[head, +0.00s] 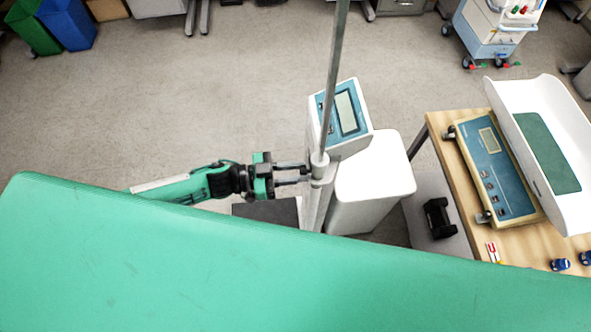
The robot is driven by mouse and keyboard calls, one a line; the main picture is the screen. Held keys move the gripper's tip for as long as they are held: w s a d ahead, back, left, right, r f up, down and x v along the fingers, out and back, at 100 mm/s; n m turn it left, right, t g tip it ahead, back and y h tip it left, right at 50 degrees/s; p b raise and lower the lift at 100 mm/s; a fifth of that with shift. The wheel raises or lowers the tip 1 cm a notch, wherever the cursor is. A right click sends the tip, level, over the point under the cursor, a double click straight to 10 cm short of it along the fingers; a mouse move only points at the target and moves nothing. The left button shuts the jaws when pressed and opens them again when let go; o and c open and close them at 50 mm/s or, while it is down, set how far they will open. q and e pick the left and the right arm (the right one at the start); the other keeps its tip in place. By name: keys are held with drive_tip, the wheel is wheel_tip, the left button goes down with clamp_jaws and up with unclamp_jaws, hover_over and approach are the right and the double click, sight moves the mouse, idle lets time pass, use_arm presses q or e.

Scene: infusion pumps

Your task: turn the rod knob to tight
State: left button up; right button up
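A grey metal rod (334,75) rises through the upper middle of the view, tilted slightly in the picture. Its lower end sits in a light grey collar (320,166) on a post beside a white device. My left gripper (306,174) reaches in from the left, its two dark fingers pointing right at the collar. A narrow gap shows between the fingers, and their tips are at or very near the collar's left side. I cannot make out the rod knob, which may be hidden at the fingertips. I cannot tell if the fingers grip it. My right gripper is out of view.
A white device with a blue display panel (351,112) stands just right of the rod. A wooden table (447,145) at right bears a baby scale (494,165) with a white tray. A large green surface close to the camera hides the bottom. Floor behind the arm is clear.

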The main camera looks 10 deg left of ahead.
use_arm(q)
clamp_jaws()
drive_tip(key=m+b, duration=0.2)
drive_tip(key=m, duration=0.3)
drive_tip(key=shift+m, duration=0.4)
drive_tip(key=o, duration=0.6)
unclamp_jaws()
